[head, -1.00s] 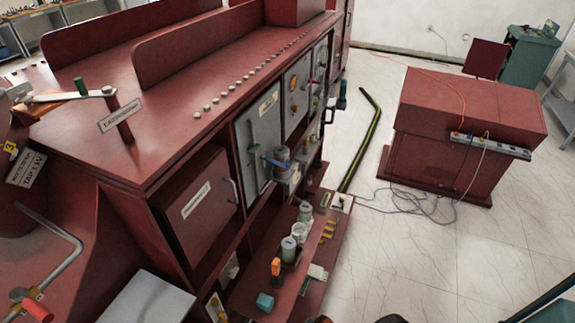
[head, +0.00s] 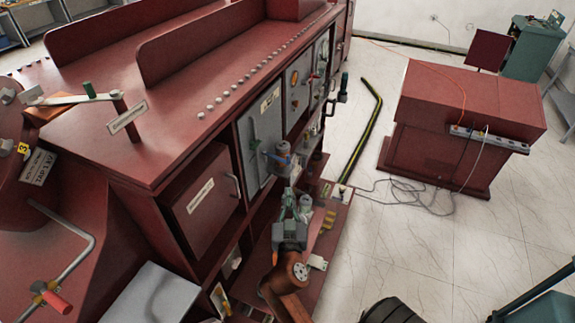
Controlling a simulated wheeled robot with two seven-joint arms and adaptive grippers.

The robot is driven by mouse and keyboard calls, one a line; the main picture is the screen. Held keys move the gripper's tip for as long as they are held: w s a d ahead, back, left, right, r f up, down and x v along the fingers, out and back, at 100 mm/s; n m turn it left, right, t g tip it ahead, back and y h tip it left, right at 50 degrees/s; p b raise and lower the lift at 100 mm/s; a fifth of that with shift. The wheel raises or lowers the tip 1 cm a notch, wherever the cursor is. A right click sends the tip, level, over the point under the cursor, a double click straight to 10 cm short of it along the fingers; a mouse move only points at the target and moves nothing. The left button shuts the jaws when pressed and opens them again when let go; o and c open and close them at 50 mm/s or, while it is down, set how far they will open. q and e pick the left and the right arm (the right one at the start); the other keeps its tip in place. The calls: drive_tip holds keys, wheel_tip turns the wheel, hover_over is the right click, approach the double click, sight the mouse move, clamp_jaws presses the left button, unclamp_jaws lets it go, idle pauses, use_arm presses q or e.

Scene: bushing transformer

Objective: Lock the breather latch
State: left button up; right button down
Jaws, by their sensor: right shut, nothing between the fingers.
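What looks like the breather (head: 281,157), a grey canister with a blue band, is mounted low on the grey front panel (head: 260,125) of the red cabinet. Its latch is too small to tell apart, and I cannot see whether it is locked. My right gripper (head: 290,194) comes up from the bottom of the head view, over the low red shelf. It is shut and empty, with its fingertips just below the breather in the picture; I cannot tell whether they touch anything. My left gripper is not in view.
The low shelf (head: 318,262) carries grey canisters (head: 305,202) and small parts, partly hidden behind my right gripper. A closed red door (head: 202,198) is left of the panel. A red console (head: 455,120) and loose cables (head: 415,200) are on the right. The floor between is mostly clear.

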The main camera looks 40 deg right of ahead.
sight(288, 159)
drive_tip(key=p+x, duration=0.4)
drive_tip(key=x, duration=0.9)
drive_tip(key=shift+p, duration=0.4)
drive_tip(key=shift+w+d+f, duration=0.15)
drive_tip(key=shift+w+d, duration=0.15)
drive_tip(key=shift+w, duration=0.15)
